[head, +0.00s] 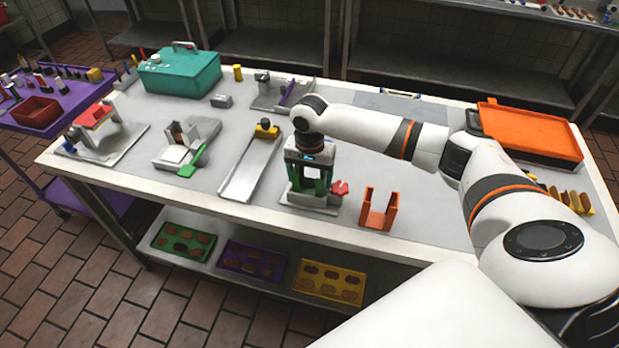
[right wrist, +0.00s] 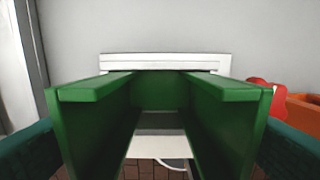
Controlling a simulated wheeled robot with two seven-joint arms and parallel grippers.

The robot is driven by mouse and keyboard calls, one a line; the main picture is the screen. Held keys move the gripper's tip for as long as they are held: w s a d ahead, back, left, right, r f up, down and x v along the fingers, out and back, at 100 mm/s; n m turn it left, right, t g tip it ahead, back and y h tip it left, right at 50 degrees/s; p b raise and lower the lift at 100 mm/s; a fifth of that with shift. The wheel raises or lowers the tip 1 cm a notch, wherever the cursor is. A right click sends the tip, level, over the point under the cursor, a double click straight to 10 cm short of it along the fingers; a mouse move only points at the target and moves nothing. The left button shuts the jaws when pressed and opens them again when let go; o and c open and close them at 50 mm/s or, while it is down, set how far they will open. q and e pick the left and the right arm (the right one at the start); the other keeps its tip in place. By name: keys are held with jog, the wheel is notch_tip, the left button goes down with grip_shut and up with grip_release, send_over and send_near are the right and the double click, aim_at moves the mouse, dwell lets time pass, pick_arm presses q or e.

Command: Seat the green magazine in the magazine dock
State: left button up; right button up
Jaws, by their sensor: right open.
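The green magazine (head: 321,185) stands upright on a light base plate with a red knob, which looks like the magazine dock (head: 310,205), near the front middle of the table. In the right wrist view the magazine (right wrist: 160,92) is an open-fronted green channel with a white bar (right wrist: 165,62) behind its top. My right gripper (head: 309,176) points down over it, open, with one teal finger on each side of the magazine. I cannot tell how deep the magazine sits, as the gripper hides part of it. My left gripper is not in view.
An orange U-shaped holder (head: 378,213) stands just right of the dock, close to the red knob (head: 340,188). A long grey tray (head: 245,172) lies to the left. A teal box (head: 180,75) and an orange tray (head: 530,128) stand farther back.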

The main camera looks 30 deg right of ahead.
notch_tip(320, 180, up, 11)
jog(key=b, duration=0.1)
jog(key=shift+r+b, duration=0.2)
jog(key=shift+b, duration=0.15)
jog(key=shift+f, duration=0.1)
